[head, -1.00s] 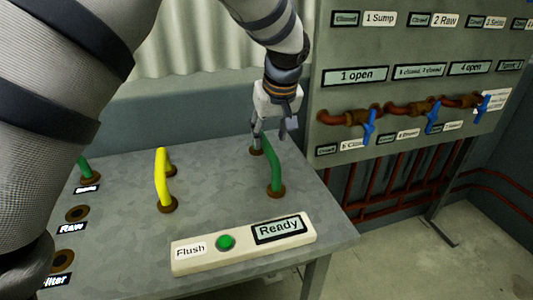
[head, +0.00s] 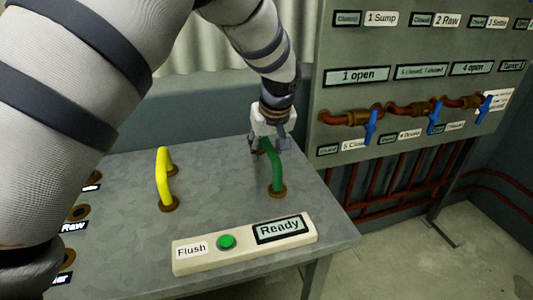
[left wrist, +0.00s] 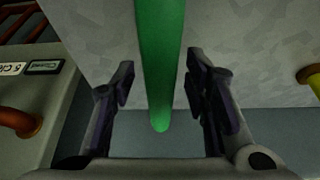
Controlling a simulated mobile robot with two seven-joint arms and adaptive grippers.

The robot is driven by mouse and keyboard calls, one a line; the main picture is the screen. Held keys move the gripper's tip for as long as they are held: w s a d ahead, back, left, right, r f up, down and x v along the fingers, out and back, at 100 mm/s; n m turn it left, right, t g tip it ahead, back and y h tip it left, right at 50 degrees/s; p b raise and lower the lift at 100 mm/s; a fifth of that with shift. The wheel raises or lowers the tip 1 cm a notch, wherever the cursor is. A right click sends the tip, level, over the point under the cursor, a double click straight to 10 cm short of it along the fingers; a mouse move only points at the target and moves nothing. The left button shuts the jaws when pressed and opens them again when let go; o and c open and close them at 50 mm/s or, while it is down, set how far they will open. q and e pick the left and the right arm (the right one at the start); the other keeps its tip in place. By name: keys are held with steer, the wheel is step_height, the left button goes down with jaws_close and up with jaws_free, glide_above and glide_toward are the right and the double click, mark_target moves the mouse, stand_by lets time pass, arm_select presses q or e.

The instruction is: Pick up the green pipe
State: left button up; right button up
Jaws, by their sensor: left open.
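The green pipe (head: 274,168) is a bent tube standing in brown sockets at the right of the grey table. My left gripper (head: 270,144) is at the pipe's far end, pointing down, and covers part of it. In the left wrist view the green pipe (left wrist: 160,70) runs between the two open fingers of my left gripper (left wrist: 160,95), with a gap on each side. My right gripper is not in view.
A yellow pipe (head: 162,180) stands on the table (head: 225,190) to the left. A Flush panel (head: 244,243) with a green button lies at the front. A valve board (head: 405,110) with blue handles stands at the right.

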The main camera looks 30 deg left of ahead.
arm_select(q)
jaws_close()
steer(key=shift+r, duration=0.1)
